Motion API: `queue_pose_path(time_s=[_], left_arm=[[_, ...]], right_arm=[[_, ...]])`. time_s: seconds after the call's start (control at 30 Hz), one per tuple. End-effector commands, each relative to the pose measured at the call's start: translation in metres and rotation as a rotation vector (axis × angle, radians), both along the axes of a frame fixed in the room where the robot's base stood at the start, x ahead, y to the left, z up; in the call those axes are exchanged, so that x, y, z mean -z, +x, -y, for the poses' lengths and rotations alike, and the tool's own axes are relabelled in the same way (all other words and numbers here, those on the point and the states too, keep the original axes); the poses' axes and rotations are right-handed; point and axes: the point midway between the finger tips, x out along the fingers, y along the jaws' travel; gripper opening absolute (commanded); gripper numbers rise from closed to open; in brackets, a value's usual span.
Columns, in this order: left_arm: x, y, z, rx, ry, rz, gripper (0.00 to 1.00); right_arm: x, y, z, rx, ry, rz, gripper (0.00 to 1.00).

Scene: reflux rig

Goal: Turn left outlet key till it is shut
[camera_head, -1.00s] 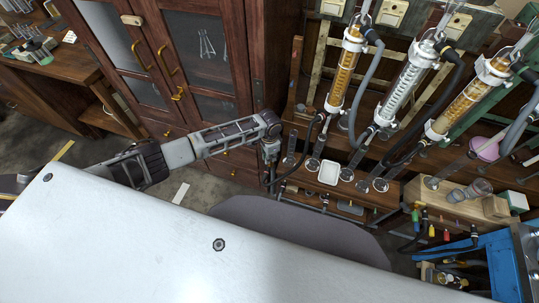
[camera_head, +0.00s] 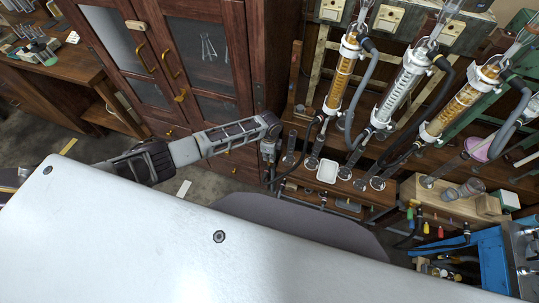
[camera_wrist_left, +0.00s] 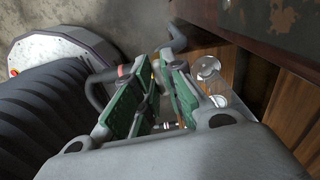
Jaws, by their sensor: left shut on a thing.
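My left gripper (camera_head: 268,156) is at the left front end of the wooden rig bench, beside a dark hose. In the left wrist view its green-padded fingers (camera_wrist_left: 161,80) are closed around a small part, with a grey hose bend (camera_wrist_left: 176,40) just beyond the tips. The part fits the left outlet key, but the fingers hide almost all of it, so I cannot tell its angle. My right gripper is not in view.
Three condensers, including a clear middle one (camera_head: 401,88), stand on the bench with hoses hanging. A dark wooden cabinet (camera_head: 205,70) stands behind my arm. A blue box (camera_head: 492,262) is at lower right.

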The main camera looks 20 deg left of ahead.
Motion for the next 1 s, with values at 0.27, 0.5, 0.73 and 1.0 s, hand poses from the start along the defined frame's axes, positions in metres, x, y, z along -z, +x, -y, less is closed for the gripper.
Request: queue_pose_path(time_s=[0.27, 0.5, 0.73, 1.0], left_arm=[[-0.0010, 0.0011, 0.0008, 0.109, -0.002, 0.001, 0.00], [-0.0008, 0.0013, 0.0010, 0.138, -0.002, 0.001, 0.00], [-0.0008, 0.0013, 0.0010, 0.139, -0.002, 0.001, 0.00], [-0.0006, 0.0011, 0.0008, 0.138, -0.001, 0.001, 0.33]], right_arm=[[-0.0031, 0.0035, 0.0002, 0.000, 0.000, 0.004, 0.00], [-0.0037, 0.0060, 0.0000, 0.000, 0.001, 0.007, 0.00], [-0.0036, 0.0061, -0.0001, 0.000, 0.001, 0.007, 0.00], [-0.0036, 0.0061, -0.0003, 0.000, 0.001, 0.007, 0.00]])
